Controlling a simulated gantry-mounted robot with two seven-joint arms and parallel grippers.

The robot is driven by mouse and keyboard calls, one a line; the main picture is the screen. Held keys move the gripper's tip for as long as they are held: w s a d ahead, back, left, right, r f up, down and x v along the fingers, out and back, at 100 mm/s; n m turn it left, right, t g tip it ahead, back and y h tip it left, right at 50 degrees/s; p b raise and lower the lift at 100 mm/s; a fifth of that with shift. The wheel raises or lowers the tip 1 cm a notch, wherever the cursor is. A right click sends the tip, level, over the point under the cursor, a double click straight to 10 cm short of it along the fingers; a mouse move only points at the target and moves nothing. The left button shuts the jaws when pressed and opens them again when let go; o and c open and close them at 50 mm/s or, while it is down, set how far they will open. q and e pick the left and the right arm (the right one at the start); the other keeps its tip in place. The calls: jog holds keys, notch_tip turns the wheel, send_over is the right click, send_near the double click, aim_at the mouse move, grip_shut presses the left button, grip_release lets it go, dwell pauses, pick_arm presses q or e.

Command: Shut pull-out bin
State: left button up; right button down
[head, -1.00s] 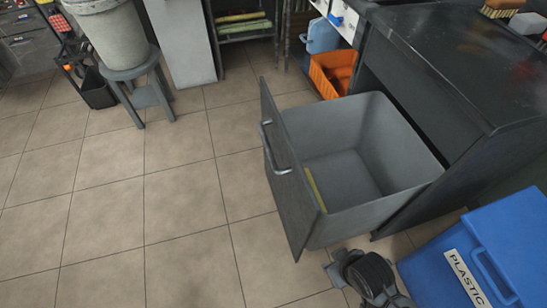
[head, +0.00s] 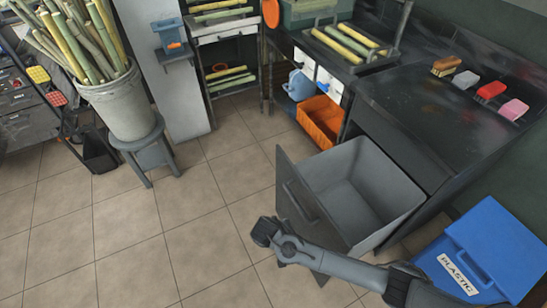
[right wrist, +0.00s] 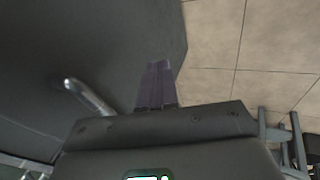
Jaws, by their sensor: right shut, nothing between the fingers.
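The pull-out bin, a grey tub (head: 375,178) with a dark front panel (head: 291,178), is pulled out from under the dark counter. A bar handle (head: 297,201) runs along the panel's outer face. My right arm comes in from the lower right, and its gripper (head: 262,230) is outside the panel, to the lower left of the handle. In the right wrist view its fingers (right wrist: 156,82) are together with nothing between them. The panel (right wrist: 95,35) lies ahead there, with the handle (right wrist: 88,97) left of the fingers. I cannot tell whether they touch the panel. My left gripper is out of view.
A blue PLASTIC box (head: 480,250) stands right of the bin. An orange crate (head: 320,120) sits beyond it. The counter (head: 420,100) carries brushes. A bucket of canes (head: 118,105) stands on a stool (head: 146,150). The tiled floor left of the panel is clear.

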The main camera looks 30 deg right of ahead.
pick_arm(q)
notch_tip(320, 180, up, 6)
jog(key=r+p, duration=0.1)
jog(key=p, duration=0.4)
pick_arm(e)
jog(key=w+d+r+t, duration=0.1)
jog(key=w+r, duration=0.5)
jog(key=r, duration=0.3)
jog(key=w+d+r+t, duration=0.1)
jog(key=w+d+r, duration=0.1)
jog(key=w+r, duration=0.55)
jog(key=b, duration=0.6)
send_near(292, 171)
jog(key=shift+h, duration=0.4)
jog(key=f, duration=0.1)
jog(key=w+f, duration=0.1)
jog(key=f, duration=0.3)
jog(key=shift+w+d, duration=0.3)
jog(key=shift+s+d+r, duration=0.1)
jog(key=shift+d, duration=0.4)
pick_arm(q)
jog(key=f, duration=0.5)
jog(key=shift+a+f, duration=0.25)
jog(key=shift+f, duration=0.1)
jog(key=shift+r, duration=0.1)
pick_arm(e)
jog(key=shift+d, duration=0.15)
